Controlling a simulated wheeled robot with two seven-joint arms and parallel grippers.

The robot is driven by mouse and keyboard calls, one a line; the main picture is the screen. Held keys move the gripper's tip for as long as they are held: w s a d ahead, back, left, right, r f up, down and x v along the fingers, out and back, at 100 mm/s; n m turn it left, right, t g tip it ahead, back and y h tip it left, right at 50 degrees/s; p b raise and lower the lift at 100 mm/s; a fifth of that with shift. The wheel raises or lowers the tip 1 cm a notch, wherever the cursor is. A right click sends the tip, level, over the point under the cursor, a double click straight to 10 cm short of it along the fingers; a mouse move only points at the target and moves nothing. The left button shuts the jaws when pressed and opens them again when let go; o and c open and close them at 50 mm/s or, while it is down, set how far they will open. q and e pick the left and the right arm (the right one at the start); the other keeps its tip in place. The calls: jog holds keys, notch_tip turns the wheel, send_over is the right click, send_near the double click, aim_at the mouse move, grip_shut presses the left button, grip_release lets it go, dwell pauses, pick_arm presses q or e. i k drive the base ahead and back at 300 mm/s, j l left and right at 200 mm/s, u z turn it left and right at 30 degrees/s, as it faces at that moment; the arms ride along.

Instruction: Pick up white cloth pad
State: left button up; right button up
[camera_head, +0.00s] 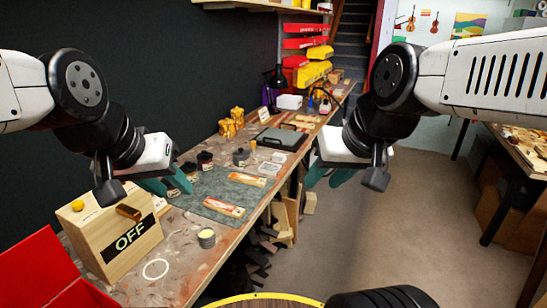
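I cannot single out the white cloth pad for certain. Two small pale items lie near the bench's right edge, behind the grey mat: a whitish flat piece (278,157) and a whitish, box-like piece (269,169) just in front of it. My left gripper (165,187), with teal fingers, hangs over the left part of the bench, left of these pieces. Its fingers look apart and empty. My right gripper (328,177), also teal-fingered, hangs right of the bench edge, over the floor side. Its fingers are apart with nothing between them.
A wooden box marked OFF (118,235) and a red box (40,270) stand front left. Open floor lies right.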

aim_at(279, 157)
jog(key=i+l, duration=0.35)
jog(key=i, duration=0.2)
jog(key=i+l+u, duration=0.1)
jog(key=i+l, duration=0.25)
jog(key=i, duration=0.2)
jog(key=i+l, duration=0.35)
jog(key=i, duration=0.2)
